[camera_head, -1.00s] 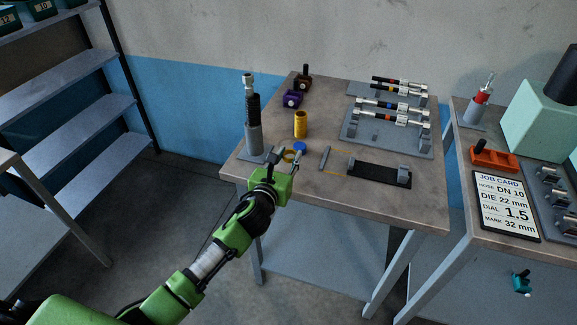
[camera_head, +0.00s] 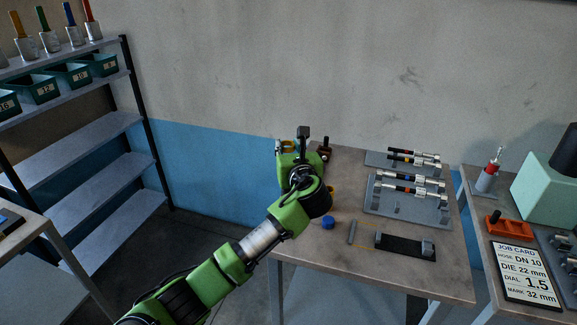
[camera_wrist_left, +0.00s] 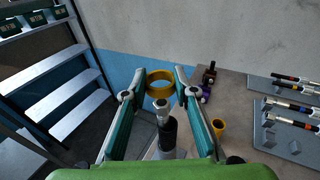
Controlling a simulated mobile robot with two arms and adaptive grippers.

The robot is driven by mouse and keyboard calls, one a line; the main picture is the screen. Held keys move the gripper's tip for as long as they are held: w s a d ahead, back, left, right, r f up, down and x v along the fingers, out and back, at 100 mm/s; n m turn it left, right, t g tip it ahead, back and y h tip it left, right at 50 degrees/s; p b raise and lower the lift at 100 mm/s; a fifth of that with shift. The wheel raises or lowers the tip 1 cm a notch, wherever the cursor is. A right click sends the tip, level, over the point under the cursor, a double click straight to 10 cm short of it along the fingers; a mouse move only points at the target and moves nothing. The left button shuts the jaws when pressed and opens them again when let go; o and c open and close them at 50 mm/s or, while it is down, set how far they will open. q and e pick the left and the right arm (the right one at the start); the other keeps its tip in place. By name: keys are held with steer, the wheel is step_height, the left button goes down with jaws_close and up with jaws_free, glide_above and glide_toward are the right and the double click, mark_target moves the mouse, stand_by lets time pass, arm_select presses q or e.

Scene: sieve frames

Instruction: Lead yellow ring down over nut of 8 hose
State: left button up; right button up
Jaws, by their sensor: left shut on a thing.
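My left gripper (camera_head: 291,142) is raised above the far left of the table and shut on the yellow ring (camera_head: 288,147). In the left wrist view the ring (camera_wrist_left: 160,92) is held level between the two fingertips (camera_wrist_left: 160,84). Below it in that view stands an upright black hose (camera_wrist_left: 168,133) with a silver nut (camera_wrist_left: 161,107) on top, in a grey stand. In the head view my arm hides the hose. Its size mark cannot be read.
A blue cap (camera_head: 328,222) lies in front. Racked hoses (camera_head: 410,190) fill the table's right. A shelf unit (camera_head: 110,160) stands at the left.

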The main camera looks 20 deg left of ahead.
arm_select(q)
steer(key=shift+w+a+r, duration=0.2)
steer(key=shift+w+r, duration=0.05)
steer(key=shift+r, duration=0.2)
steer(key=shift+w+a+r, duration=0.2)
steer(key=shift+r, duration=0.2)
arm_select(e)
steer(key=shift+d+r, duration=0.15)
steer(key=shift+d, duration=0.45)
steer(key=shift+d+r, duration=0.15)
steer(key=shift+d, duration=0.4)
